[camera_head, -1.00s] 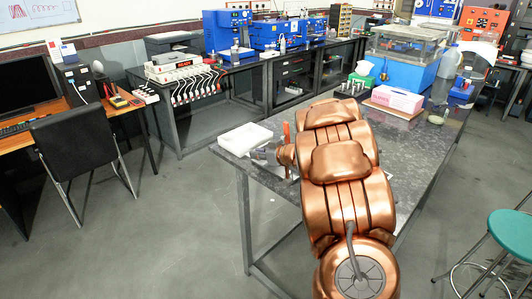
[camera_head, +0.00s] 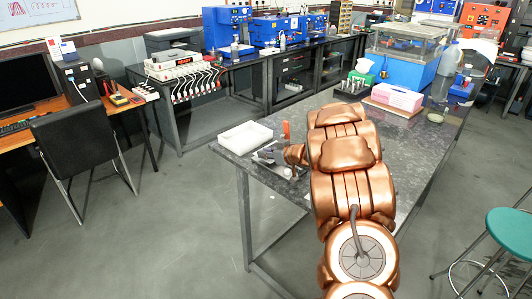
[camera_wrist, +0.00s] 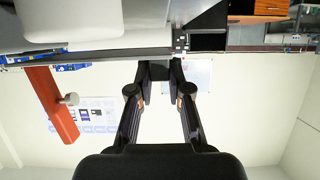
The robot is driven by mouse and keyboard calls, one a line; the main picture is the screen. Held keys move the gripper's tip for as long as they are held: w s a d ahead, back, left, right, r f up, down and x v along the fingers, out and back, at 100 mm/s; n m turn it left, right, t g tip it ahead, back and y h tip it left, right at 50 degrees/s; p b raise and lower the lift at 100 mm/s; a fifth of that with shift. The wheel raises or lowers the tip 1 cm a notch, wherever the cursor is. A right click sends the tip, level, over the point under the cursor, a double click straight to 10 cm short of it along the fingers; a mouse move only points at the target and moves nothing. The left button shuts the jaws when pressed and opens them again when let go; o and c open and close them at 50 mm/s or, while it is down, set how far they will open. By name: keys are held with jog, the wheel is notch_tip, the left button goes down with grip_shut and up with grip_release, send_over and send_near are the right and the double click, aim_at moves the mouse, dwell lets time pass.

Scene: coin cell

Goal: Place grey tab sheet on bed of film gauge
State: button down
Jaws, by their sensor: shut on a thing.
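My gripper (camera_wrist: 159,80) shows in the wrist view with its two black fingers brought close together around a small dark grey piece (camera_wrist: 158,70). This piece looks like the grey tab sheet, but its outline is hard to make out. In the head view my wrist is over the near left corner of the dark bench, and my arm hides the fingertips. The bed of the film gauge cannot be made out clearly. An upright orange part (camera_head: 286,130) stands beside my wrist and shows in the wrist view (camera_wrist: 52,105), left of the fingers and apart from them.
A white tray (camera_head: 245,138) lies on the bench (camera_head: 400,160) at the left end, with small metallic tools (camera_head: 264,155) in front of it. A pink box (camera_head: 398,97) and a dark rack (camera_head: 351,88) stand farther back. The bench middle is partly clear.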

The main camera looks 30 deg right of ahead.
jog(key=shift+f, duration=0.2)
jog(key=shift+s+a+f, duration=0.1)
jog(key=shift+s+f, duration=0.05)
jog(key=shift+f, duration=0.15)
jog(key=c, duration=1.1)
grip_release()
jog(key=shift+f, duration=0.3)
jog(key=shift+s, duration=0.1)
jog(key=shift+r, duration=0.55)
jog(key=b+v, duration=0.1)
jog(key=v, duration=1.1)
jog(key=shift+w+r, duration=0.2)
jog(key=shift+r, duration=0.2)
